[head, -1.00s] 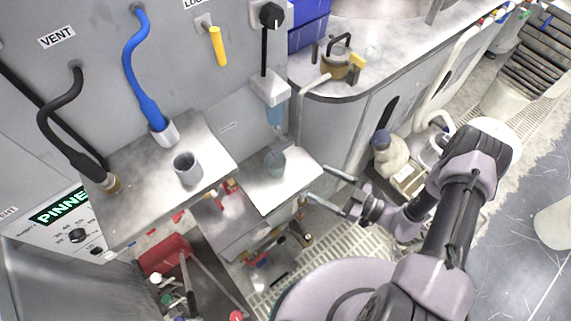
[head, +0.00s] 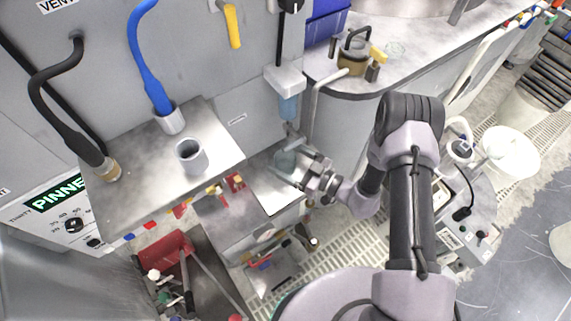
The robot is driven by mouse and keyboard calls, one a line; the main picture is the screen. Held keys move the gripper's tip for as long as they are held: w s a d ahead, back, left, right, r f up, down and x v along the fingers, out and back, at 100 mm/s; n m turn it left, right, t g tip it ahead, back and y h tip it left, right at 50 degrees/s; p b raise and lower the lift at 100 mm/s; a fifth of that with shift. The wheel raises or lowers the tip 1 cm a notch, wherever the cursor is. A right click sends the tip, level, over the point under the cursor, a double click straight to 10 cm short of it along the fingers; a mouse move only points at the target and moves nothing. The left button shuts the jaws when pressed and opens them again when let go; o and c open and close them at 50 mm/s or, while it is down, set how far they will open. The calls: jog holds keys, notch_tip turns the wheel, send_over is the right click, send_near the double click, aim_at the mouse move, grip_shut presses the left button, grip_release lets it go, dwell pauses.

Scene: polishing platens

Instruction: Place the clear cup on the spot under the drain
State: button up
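The clear cup (head: 284,159) stands upright on the small lower shelf (head: 271,193) at the middle of the head view. My gripper (head: 285,154) reaches in from the right at the shelf. Its two fingers are spread, one on the far side of the cup and one on the near side. It looks open, with the cup between the fingers; contact cannot be made out. A white fixture with a translucent bluish outlet (head: 288,106) hangs on the wall above and behind the cup, and seems to be the drain.
A bent pipe (head: 314,108) stands close behind my gripper. The rounded counter (head: 410,55) is at the right.

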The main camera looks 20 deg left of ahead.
aim_at(286, 154)
jog(key=c, duration=1.5)
jog(key=shift+o, duration=0.2)
jog(key=shift+r+p, duration=0.35)
jog(key=shift+r, duration=0.1)
jog(key=r, duration=0.1)
jog(key=r+p, duration=0.2)
jog(key=shift+s+d, duration=0.25)
jog(key=shift+s, duration=0.15)
jog(key=s+d+r+p, duration=0.1)
jog(key=s+d+p, duration=0.1)
jog(key=s+d, duration=0.3)
jog(key=s+d+p, duration=0.2)
jog(key=s+d, duration=0.1)
jog(key=s, duration=0.5)
jog(key=w+d+r+m+t+h+b, duration=0.1)
jog(key=w+d+r+m+t+h, duration=0.7)
jog(key=w+d+r, duration=0.6)
jog(key=w+d+t, duration=0.2)
jog(key=d, duration=0.1)
jog(key=shift+w+d+r+m+h, duration=0.25)
jog(key=shift+d+r+m+h, duration=0.05)
jog(key=shift+r+m+h, duration=0.1)
